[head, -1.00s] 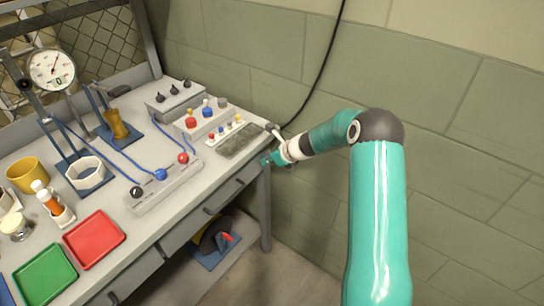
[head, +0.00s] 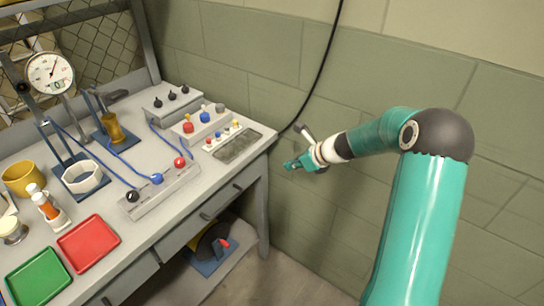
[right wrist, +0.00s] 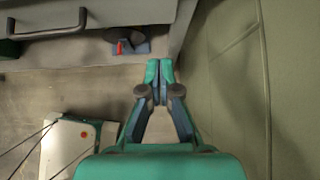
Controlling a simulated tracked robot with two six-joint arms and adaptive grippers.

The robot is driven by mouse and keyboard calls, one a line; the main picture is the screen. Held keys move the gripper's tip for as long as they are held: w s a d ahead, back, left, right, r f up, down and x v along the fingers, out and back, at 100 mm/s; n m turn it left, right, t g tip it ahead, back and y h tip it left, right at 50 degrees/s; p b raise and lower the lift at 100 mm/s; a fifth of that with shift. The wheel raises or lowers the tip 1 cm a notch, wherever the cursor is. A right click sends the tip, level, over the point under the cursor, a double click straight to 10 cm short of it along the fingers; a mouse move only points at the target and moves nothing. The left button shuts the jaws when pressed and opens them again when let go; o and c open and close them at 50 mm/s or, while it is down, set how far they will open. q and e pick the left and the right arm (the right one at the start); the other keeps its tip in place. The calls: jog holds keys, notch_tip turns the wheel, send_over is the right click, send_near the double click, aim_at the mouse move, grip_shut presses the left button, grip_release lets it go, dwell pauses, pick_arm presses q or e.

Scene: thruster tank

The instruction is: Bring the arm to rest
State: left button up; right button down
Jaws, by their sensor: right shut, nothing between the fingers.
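My right arm (head: 425,215) reaches in from the lower right of the head view and bends at a dark elbow. My right gripper (head: 292,165) is just off the right end of the workbench (head: 262,172), apart from it, with the wall behind. In the right wrist view the right gripper (right wrist: 160,68) shows its two fingertips together with nothing between them. My left gripper is in neither view.
The bench holds a red tray (head: 88,242), a green tray (head: 40,277), a yellow cup (head: 22,179), a dial gauge (head: 50,73) and control boxes with knobs (head: 205,122). A black cable (head: 322,75) hangs along the wall. The floor right of the bench looks clear.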

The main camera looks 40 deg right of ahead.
jog(key=shift+s+r, duration=0.15)
jog(key=a+f+n+g+y+p, duration=0.15)
jog(key=a+f, duration=0.25)
jog(key=a, duration=0.6)
jog(key=a+f+n+g+y+p, duration=0.1)
jog(key=a+f+n+g+y, duration=0.3)
jog(key=a, duration=0.7)
jog(key=s+a+f+n+g+h, duration=0.1)
jog(key=s+a+f+n, duration=0.3)
jog(key=n, duration=0.4)
jog(key=s+a+f+n+h+p, duration=0.1)
jog(key=s+a+f+n, duration=0.3)
jog(key=s+a+n, duration=0.3)
jog(key=s+a+f+n+g+h, duration=0.1)
jog(key=s+a+f+n, duration=0.3)
jog(key=s+n, duration=0.4)
jog(key=a+n, duration=0.1)
jog(key=n, duration=0.2)
jog(key=shift+a+g, duration=0.2)
jog(key=shift+g, duration=0.15)
jog(key=shift+n, duration=0.25)
